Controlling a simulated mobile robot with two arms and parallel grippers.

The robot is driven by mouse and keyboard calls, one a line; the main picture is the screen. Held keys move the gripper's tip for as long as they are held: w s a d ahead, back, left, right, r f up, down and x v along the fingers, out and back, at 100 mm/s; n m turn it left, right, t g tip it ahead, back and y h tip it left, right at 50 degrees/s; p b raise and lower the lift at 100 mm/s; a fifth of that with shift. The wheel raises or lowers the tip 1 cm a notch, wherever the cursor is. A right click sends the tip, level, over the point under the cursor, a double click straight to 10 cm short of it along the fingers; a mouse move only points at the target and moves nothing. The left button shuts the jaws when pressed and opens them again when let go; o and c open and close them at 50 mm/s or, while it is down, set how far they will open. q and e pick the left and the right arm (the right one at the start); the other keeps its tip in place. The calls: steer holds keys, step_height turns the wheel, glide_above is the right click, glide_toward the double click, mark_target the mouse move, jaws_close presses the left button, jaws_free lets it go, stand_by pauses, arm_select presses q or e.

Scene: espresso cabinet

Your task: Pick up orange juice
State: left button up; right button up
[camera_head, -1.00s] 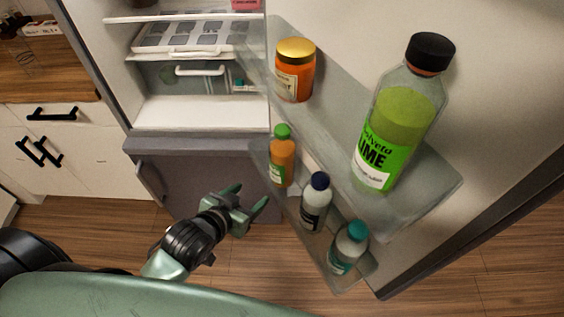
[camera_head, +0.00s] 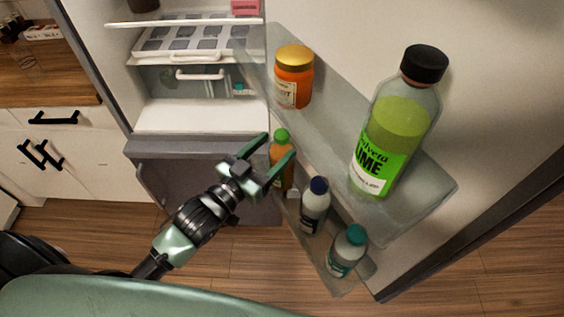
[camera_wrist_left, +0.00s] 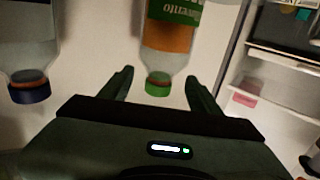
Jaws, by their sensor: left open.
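The orange juice is a small orange bottle (camera_head: 283,172) with a green cap, upright on the lower shelf of the open fridge door. My left gripper (camera_head: 275,158) is open, with its fingers reaching to either side of the bottle in the head view. In the left wrist view, the orange juice (camera_wrist_left: 168,38) appears upside down. Its green cap lies between the two fingertips of the left gripper (camera_wrist_left: 159,84), with a visible gap on each side. The lower part of the bottle is cut off there. My right gripper is not in view.
A white bottle with a blue cap (camera_head: 314,207) stands close beside the juice, then a teal-capped bottle (camera_head: 347,252). An orange jar (camera_head: 294,78) and a large lime bottle (camera_head: 396,125) stand on the door shelf above. The fridge interior (camera_head: 190,114) is open at the left.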

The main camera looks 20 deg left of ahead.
mark_target(277, 146)
arm_select(q)
steer(key=x, duration=0.3)
steer(key=shift+w+p, duration=0.3)
steer(key=shift+s, duration=0.1)
steer(key=shift+c, duration=0.3)
jaws_close()
